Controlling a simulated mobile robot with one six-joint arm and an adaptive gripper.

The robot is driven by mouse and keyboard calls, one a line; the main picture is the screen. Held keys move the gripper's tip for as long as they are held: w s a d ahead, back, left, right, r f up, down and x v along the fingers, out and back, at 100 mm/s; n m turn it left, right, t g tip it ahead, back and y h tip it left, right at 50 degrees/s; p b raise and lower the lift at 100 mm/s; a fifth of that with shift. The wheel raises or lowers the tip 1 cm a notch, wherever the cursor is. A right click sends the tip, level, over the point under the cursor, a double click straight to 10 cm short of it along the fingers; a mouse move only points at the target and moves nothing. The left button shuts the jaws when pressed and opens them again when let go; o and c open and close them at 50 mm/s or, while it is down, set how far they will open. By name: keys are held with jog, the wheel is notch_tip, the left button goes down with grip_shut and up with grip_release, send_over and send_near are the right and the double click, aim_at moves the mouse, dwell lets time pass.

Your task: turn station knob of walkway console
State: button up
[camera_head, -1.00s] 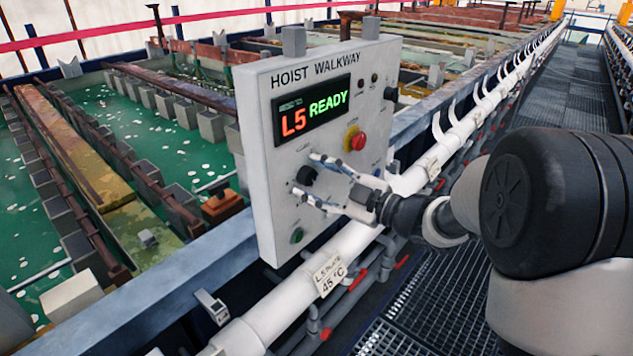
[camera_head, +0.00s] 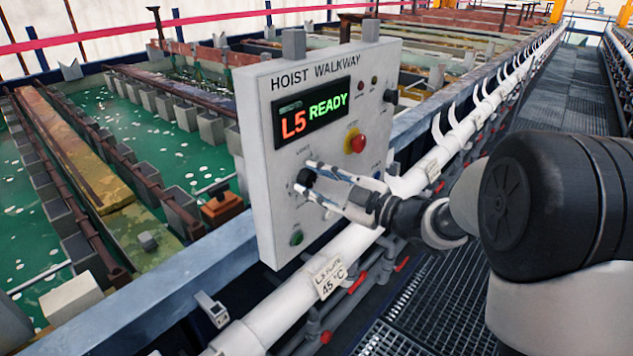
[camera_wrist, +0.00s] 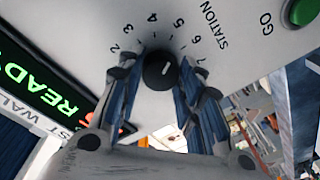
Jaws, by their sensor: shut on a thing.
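The walkway console (camera_head: 270,215) is a pale grey panel lettered HOIST WALKWAY. Its display (camera_head: 312,112) reads L5 in red and READY in green. The station knob (camera_head: 306,177) is small, black and round, low on the panel's left side. In the wrist view the station knob (camera_wrist: 158,72) has a white mark that appears to point towards 5 on the numbered STATION scale. My gripper (camera_head: 303,178) is shut on the knob, with one finger on each side. It also shows in the wrist view (camera_wrist: 160,82).
A green button (camera_head: 297,238) sits below the knob, labelled GO in the wrist view (camera_wrist: 303,12). A red stop button (camera_head: 358,143) is above and right. A white pipe (camera_head: 280,318) runs below the console. Green tanks (camera_head: 100,160) lie behind, a grated walkway (camera_head: 440,300) right.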

jog(key=shift+m+p, duration=0.4)
jog(key=shift+p, duration=0.1)
jog(key=shift+r+m+p, duration=0.1)
jog(key=shift+m+p, duration=0.85)
jog(key=shift+m, duration=0.15)
jog(key=m+p, duration=0.2)
jog(key=m, duration=0.1)
jog(key=shift+m+p, duration=0.3)
jog(key=shift+p, duration=0.05)
jog(key=m+t+p, duration=0.1)
jog(key=m+p, duration=0.1)
jog(key=m, duration=0.2)
jog(key=shift+p, duration=0.3)
jog(key=m+p, duration=0.2)
jog(key=m, duration=0.1)
jog(key=shift+m, duration=0.4)
jog(key=m+p, duration=0.3)
jog(key=m, duration=0.2)
jog(key=shift+m+t+p, duration=0.35)
jog(key=shift+m+t, duration=0.05)
jog(key=m+p, duration=0.1)
jog(key=m, duration=0.2)
jog(key=m+p, duration=0.1)
jog(key=m, duration=0.1)
jog(key=shift+f+h+p, duration=0.25)
jog(key=shift+h+p, duration=0.05)
jog(key=shift+t, duration=0.4)
